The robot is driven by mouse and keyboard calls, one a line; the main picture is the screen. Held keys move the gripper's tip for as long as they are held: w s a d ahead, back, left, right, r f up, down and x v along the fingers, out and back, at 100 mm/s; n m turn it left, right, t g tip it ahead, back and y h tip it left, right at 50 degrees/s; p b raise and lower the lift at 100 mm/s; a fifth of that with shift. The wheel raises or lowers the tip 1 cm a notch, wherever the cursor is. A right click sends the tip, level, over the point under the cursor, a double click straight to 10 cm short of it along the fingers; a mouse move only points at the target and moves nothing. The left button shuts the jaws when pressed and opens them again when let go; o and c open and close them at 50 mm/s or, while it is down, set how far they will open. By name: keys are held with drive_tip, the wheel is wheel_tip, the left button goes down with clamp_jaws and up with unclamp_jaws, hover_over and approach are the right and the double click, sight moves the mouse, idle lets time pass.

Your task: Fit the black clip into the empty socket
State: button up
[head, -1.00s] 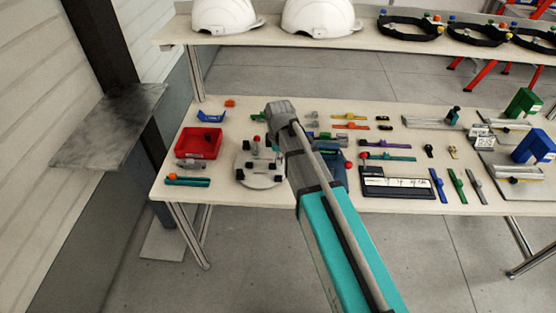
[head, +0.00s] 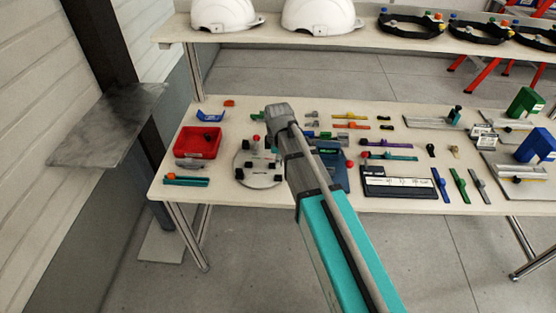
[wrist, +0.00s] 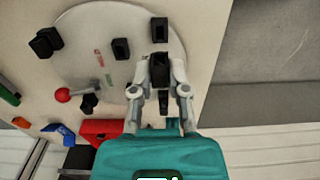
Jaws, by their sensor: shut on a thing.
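The round grey plate (head: 258,182) lies on the table left of my arm in the head view. It carries several black blocks and a red ball knob (wrist: 62,95). In the wrist view the plate (wrist: 85,35) fills the upper left. My gripper (wrist: 161,66) is shut on a small dark piece, seemingly the black clip (wrist: 160,68), over the plate's edge area. A black block (wrist: 160,30) stands just beyond the fingertips, and another (wrist: 121,48) is to the left. In the head view my fingertips are hidden behind the arm. I cannot tell which socket is empty.
A red bin (head: 198,143) stands left of the plate, with a teal-and-orange part (head: 186,181) in front. A blue item (head: 333,170) and a black-and-white case (head: 400,184) lie right of my arm. Many small coloured parts cover the table's right. White helmets (head: 318,15) sit on the shelf above.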

drive_tip(key=shift+f+b, duration=1.6)
drive_tip(key=shift+f, duration=0.3)
drive_tip(key=shift+f+b, duration=1.15)
drive_tip(key=shift+b, duration=0.05)
idle(0.7)
drive_tip(key=o, duration=0.8)
drive_tip(key=shift+r, duration=0.15)
wheel_tip(320, 180, up, 8)
drive_tip(key=p, duration=0.8)
drive_tip(key=shift+d, duration=0.1)
idle(0.9)
drive_tip(key=s+d+m, duration=0.4)
drive_tip(key=d+m, duration=0.2)
drive_tip(key=s+d+m, duration=0.4)
drive_tip(key=d+m, duration=0.1)
drive_tip(key=d, duration=0.1)
drive_tip(key=s+d+m, duration=0.5)
drive_tip(key=d+m, duration=0.1)
drive_tip(key=d, duration=0.1)
drive_tip(key=shift+s+m, duration=0.1)
drive_tip(key=shift+m, duration=0.2)
